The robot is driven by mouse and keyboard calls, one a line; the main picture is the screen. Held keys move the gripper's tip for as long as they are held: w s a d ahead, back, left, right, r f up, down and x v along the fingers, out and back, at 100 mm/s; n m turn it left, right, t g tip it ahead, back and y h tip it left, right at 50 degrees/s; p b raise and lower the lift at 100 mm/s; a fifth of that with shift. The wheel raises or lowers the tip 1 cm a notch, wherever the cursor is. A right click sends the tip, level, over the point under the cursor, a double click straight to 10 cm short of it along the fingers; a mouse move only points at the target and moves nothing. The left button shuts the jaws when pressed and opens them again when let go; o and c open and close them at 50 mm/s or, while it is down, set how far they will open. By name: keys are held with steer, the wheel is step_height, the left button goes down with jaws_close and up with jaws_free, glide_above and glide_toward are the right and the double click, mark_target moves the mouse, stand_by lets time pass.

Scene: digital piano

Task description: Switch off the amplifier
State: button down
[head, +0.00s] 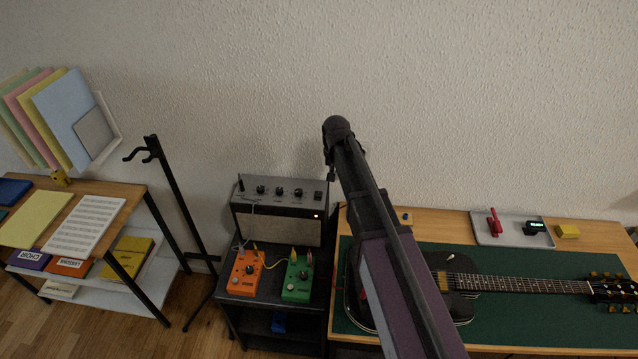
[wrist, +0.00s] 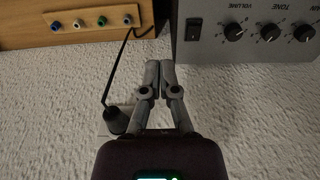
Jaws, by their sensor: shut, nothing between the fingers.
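The amplifier (head: 277,222) is a grey box on the dark stand in the head view. Its top panel carries several knobs, and a small light glows at its front right. In the wrist view the amplifier panel (wrist: 250,48) is upside down at the upper right, with VOLUME and TONE knobs. A black rocker switch (wrist: 193,29) sits at its near left edge there; which way it is tipped I cannot tell. My gripper (wrist: 160,66) is shut and empty, beside the panel and left of the switch in that view. The head view mostly hides my gripper behind my arm.
An orange pedal (head: 245,273) and a green pedal (head: 297,279) stand before the amplifier. The guitar (head: 457,283) lies on the bench at right. A black plug (wrist: 117,120) with a cable is at the wall. A guitar stand (head: 172,190) rises at left.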

step_height(320, 180, up, 2)
steer(key=p, duration=0.1)
glide_above(319, 196)
steer(key=shift+d, duration=0.1)
steer(key=shift+f, duration=0.15)
steer(key=f+b, duration=0.3)
steer(key=w+f+b, duration=0.1)
steer(key=f+b, duration=0.2)
steer(key=b, duration=0.1)
steer(key=f+b, duration=0.3)
steer(key=f, duration=0.1)
steer(key=shift+w+f, duration=0.1)
steer(key=shift+w, duration=0.05)
steer(key=shift+s+f+b, duration=0.4)
steer(key=shift+f+b, duration=0.4)
steer(key=shift+b, duration=0.1)
steer(key=shift+s+f+b, duration=0.35)
steer(key=shift+f+b, duration=0.4)
steer(key=shift+b, duration=0.15)
